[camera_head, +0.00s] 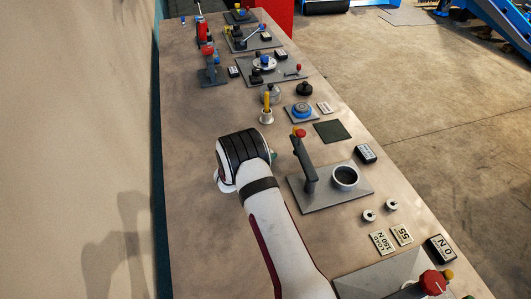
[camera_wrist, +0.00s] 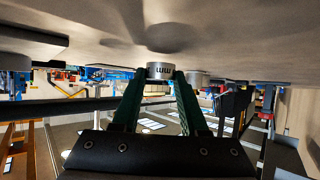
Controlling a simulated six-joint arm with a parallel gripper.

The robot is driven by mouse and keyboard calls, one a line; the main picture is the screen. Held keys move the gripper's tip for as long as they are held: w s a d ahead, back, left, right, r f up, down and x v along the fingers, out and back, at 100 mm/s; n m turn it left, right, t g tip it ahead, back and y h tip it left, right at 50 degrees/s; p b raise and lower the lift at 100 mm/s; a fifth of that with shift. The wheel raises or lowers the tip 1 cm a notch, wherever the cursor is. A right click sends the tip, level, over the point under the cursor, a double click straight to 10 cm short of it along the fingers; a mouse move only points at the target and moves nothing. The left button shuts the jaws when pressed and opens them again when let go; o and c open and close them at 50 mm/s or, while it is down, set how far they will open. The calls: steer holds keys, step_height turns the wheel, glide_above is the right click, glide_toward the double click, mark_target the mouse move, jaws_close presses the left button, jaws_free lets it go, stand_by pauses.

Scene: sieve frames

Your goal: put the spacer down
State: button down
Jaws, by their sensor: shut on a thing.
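The spacer (camera_wrist: 160,70) is a short silver cylinder with dark lettering that looks like "mm", seen in the wrist view. My gripper (camera_wrist: 160,79) has two green fingers shut on it, one at each side. The worktop (camera_wrist: 75,22) fills the top of that view, and the spacer is close to it with a dark shadow beside it. I cannot tell whether the spacer touches the worktop. In the head view my arm hides the spacer and nearly all of my gripper over the middle of the bench.
In the head view, a grey plate (camera_head: 327,197) with a lever and a dark-mouthed cup (camera_head: 345,177) lies to the right. Two small metal rings (camera_head: 369,215) (camera_head: 391,205) and label plates (camera_head: 383,242) are nearer. Fixtures stand farther back. The bench (camera_head: 190,130) is bare left of my arm.

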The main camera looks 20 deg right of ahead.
steer(key=shift+f, duration=0.35)
steer(key=shift+f, duration=0.2)
steer(key=shift+c, duration=2.2)
jaws_free()
